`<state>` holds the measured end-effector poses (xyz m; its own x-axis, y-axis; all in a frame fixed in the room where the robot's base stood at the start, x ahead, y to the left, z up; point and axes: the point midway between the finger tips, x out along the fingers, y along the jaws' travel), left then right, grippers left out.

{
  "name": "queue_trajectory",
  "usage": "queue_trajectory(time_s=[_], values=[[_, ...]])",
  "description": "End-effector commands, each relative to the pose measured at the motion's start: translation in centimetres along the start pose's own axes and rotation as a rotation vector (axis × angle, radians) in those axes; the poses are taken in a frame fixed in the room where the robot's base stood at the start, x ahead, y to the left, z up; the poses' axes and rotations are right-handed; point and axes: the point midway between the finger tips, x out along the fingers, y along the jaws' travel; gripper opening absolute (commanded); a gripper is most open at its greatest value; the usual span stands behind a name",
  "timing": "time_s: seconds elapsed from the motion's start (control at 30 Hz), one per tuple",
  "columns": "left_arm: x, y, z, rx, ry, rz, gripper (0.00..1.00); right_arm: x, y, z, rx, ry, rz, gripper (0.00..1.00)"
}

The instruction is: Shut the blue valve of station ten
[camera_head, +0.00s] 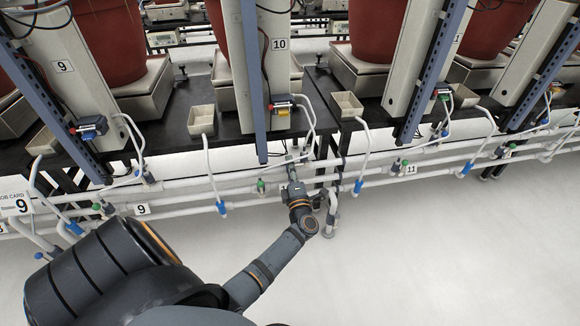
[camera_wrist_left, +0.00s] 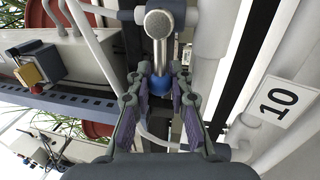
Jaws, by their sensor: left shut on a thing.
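The number 10 plate (camera_wrist_left: 273,100) is right of the gripper in the wrist view. My right gripper is not in view.
A green valve (camera_head: 261,186) sits on the pipe left of my gripper. A blue post (camera_head: 254,80) and black table legs stand close by. The white floor in front is clear.

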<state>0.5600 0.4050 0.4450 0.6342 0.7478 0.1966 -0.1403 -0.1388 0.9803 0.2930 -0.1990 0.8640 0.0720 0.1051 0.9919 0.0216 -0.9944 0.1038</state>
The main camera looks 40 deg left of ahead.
Motion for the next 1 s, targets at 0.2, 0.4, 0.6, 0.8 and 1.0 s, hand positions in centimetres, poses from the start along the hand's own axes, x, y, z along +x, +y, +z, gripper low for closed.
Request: queue_trajectory(time_s=[0.2,0.4,0.6,0.8,1.0], values=[[-0.2,-0.3,-0.1,0.002,0.000,-0.006,0.36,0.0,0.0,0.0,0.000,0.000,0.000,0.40],[-0.1,-0.2,0.0,0.002,0.000,-0.003,0.43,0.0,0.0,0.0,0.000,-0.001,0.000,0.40],[-0.7,-0.2,0.0,0.002,-0.001,-0.004,0.43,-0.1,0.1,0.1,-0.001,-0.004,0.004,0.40],[-4.4,-0.3,0.0,0.002,0.000,-0.007,0.43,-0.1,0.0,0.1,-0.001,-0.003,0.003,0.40],[-7.2,-0.2,-0.1,0.002,-0.004,-0.009,0.43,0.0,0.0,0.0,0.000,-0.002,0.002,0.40]])
